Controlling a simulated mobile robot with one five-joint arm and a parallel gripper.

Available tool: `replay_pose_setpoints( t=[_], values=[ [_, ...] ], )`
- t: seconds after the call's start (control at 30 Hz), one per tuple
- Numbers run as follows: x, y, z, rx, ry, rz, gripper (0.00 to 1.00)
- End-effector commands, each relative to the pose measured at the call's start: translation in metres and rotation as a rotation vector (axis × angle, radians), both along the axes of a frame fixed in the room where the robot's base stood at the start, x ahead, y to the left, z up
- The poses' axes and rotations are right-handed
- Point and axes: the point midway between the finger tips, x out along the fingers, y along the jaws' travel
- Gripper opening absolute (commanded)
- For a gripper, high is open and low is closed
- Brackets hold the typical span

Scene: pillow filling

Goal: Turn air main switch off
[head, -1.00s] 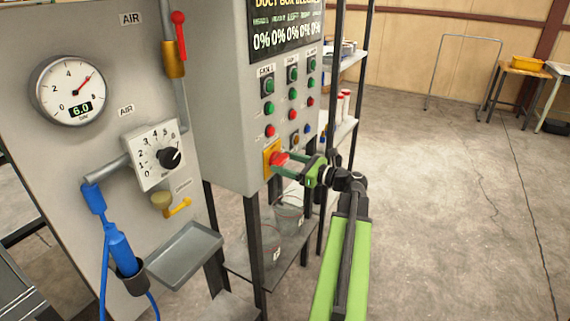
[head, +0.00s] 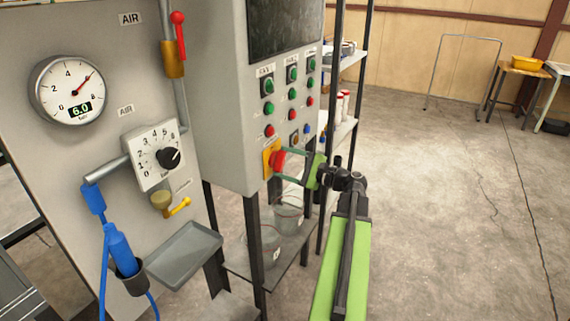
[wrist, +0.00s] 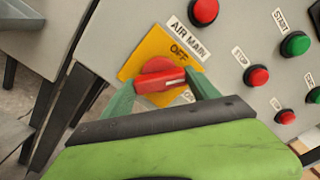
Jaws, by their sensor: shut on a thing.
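The air main switch is a red rotary knob (head: 277,160) on a yellow plate (head: 267,157) at the lower corner of the grey control box. In the wrist view the knob (wrist: 160,76) sits below the "OFF" label, and the "AIR MAIN" label is above the plate (wrist: 143,56). The white line on its red handle points toward the right. My gripper (head: 282,165) is at the knob. In the wrist view my gripper (wrist: 161,88) has one finger on each side, shut on the handle. The lower lettering is partly hidden by a finger.
The control box (head: 222,90) carries rows of green and red buttons and a dark display (head: 285,28). The pressure gauge (head: 70,90) reads 6.0. A shelf (head: 350,130) stands behind my arm. Open floor (head: 430,200) lies to the right.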

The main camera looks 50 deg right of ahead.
Motion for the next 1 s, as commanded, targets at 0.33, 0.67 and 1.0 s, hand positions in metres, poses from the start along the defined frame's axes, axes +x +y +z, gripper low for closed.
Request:
replay_pose_setpoints(
  t=[0.33,0.67,1.0],
  values=[
    [-0.0002,0.0002,-0.0005,-0.306,-0.074,0.000,0.29],
    [-0.0001,0.0005,-0.0007,-0.522,-0.127,0.001,0.29],
    [-0.0001,0.0007,-0.0008,-0.618,-0.150,0.002,0.29]
  ],
)
